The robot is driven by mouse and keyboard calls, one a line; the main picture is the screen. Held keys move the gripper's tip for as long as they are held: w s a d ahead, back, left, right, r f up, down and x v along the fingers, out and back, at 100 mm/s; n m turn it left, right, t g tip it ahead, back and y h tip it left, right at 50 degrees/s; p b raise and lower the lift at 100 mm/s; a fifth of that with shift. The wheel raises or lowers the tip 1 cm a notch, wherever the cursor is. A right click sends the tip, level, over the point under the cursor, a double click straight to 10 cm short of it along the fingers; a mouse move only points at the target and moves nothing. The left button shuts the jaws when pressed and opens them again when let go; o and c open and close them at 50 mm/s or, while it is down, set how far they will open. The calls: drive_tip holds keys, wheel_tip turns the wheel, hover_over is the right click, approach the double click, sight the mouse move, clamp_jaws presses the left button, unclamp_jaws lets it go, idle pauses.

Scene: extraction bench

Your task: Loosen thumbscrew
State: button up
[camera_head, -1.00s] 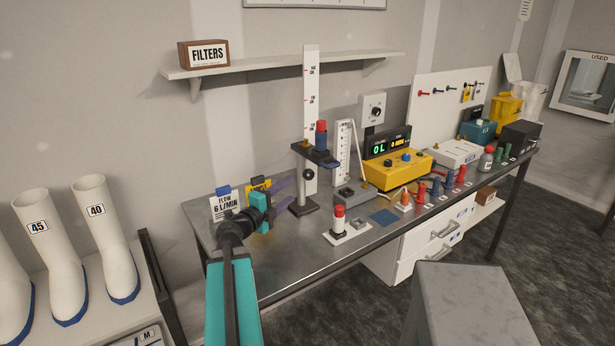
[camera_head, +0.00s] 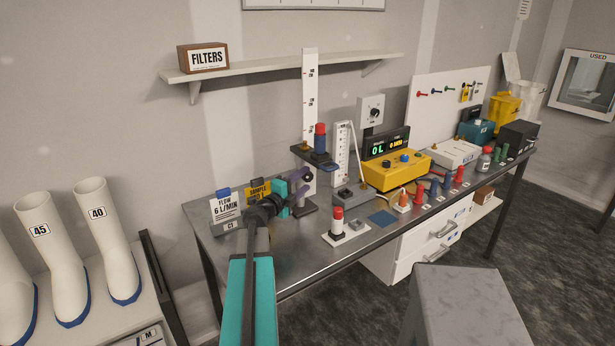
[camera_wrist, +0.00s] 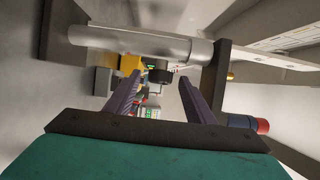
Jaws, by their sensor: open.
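The thumbscrew, a black round knob (camera_head: 307,175), sits on the upright stand's post below its dark carriage (camera_head: 312,157). Whether a finger touches the knob cannot be told. A red-and-blue cylinder (camera_head: 320,139) stands on the carriage.
A flow card (camera_head: 225,208) and a yellow sample card (camera_head: 257,191) stand left of the stand. A red-and-white bottle (camera_head: 337,221) on a white plate is in front at right. A yellow pump (camera_head: 397,171) stands further right.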

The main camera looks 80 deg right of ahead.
sight(308, 182)
drive_tip(key=shift+p+x, duration=0.3)
drive_tip(key=shift+x, duration=1.4)
drive_tip(key=c, duration=1.1)
drive_tip(key=shift+o, duration=0.2)
drive_tip(key=shift+f+h+b, duration=0.2)
drive_tip(key=shift+h+b, duration=0.1)
drive_tip(key=shift+b, duration=0.9)
drive_tip(key=n+g+h+b, duration=0.1)
drive_tip(key=n+h+b, duration=0.1)
drive_tip(key=b, duration=1)
drive_tip(key=shift+h, duration=0.7)
drive_tip(key=shift+r+b, duration=0.2)
drive_tip(key=shift+b, duration=0.4)
drive_tip(key=o, duration=1.1)
drive_tip(key=shift+c, duration=0.2)
